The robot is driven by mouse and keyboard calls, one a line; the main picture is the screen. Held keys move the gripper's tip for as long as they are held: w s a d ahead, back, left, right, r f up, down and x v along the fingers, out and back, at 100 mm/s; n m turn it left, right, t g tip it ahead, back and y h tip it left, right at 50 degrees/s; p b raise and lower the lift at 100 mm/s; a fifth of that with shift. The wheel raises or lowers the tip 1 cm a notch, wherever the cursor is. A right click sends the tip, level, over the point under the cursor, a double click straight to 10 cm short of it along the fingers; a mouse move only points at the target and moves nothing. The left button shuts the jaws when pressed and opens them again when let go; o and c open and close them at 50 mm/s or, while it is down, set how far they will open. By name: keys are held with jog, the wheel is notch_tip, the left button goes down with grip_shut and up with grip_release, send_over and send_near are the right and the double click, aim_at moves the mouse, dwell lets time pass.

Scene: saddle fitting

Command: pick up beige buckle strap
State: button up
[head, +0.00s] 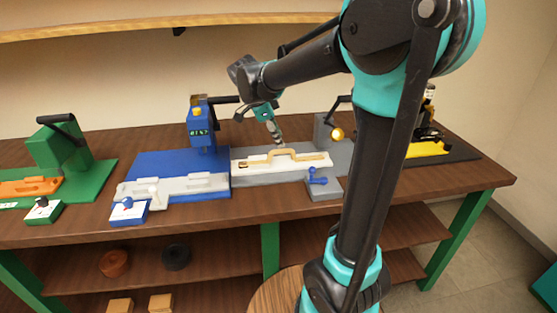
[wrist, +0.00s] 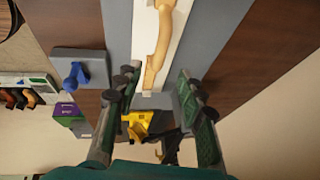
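The beige buckle strap (head: 292,154) lies along a white block (head: 257,165) on a grey fixture on the bench, its middle raised in a low arch. In the wrist view the strap (wrist: 163,40) runs from the top edge down to the area between my fingertips. The white block (wrist: 149,28) shows beneath it. My gripper (head: 276,136) hangs just above and behind the strap in the head view, pointing down. In the wrist view my gripper (wrist: 157,82) is open, its fingers apart on either side of the strap's line, with nothing held between them.
A blue fixture (head: 170,163) stands left of the strap and a green one (head: 75,160) farther left. A blue-knobbed block (head: 320,183) sits in front. A shelf (head: 150,27) runs above.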

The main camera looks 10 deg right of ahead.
aim_at(284, 151)
jog(key=x, duration=0.8)
jog(key=shift+s+a+f, duration=0.1)
jog(key=shift+a+f, duration=0.05)
jog(key=shift+a, duration=0.1)
jog(key=shift+c, duration=0.2)
grip_shut()
